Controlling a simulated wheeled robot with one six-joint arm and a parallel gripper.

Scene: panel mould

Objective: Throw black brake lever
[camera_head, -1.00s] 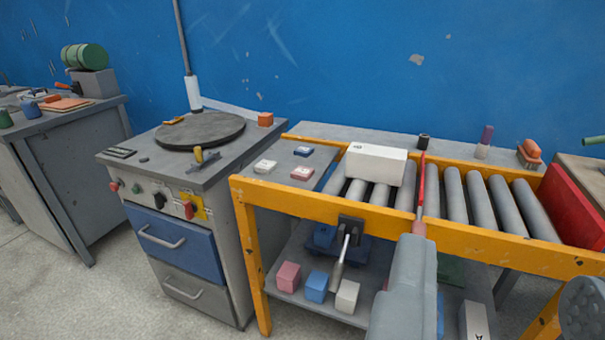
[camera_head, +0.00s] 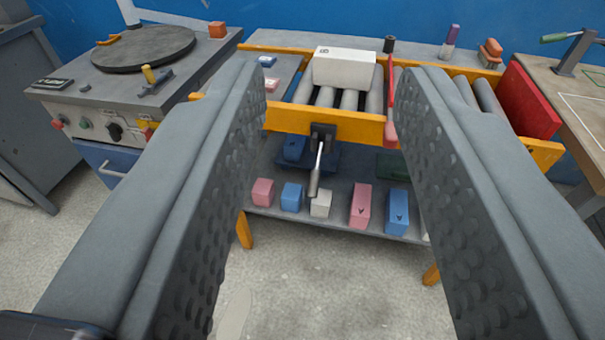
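The brake lever (camera_head: 317,170) hangs from a black bracket (camera_head: 323,136) on the front of the yellow conveyor rail. It has a thin metal rod and a thicker grey-brown grip pointing down; its handle does not look clearly black. My gripper (camera_head: 332,82) is open and empty. Its two grey dimpled fingers stand wide apart, one on each side of the lever in the picture. Neither finger appears to touch the lever. A red upright lever (camera_head: 391,95) stands at the rail beside the right finger, which partly hides the area behind it.
A white box (camera_head: 344,69) lies on the conveyor rollers. Several pink, blue and white blocks sit on the lower shelf (camera_head: 275,215). A grey cabinet (camera_head: 75,100) with a round plate stands left. A bench with a green-handled lever (camera_head: 568,50) stands right. The floor in front is clear.

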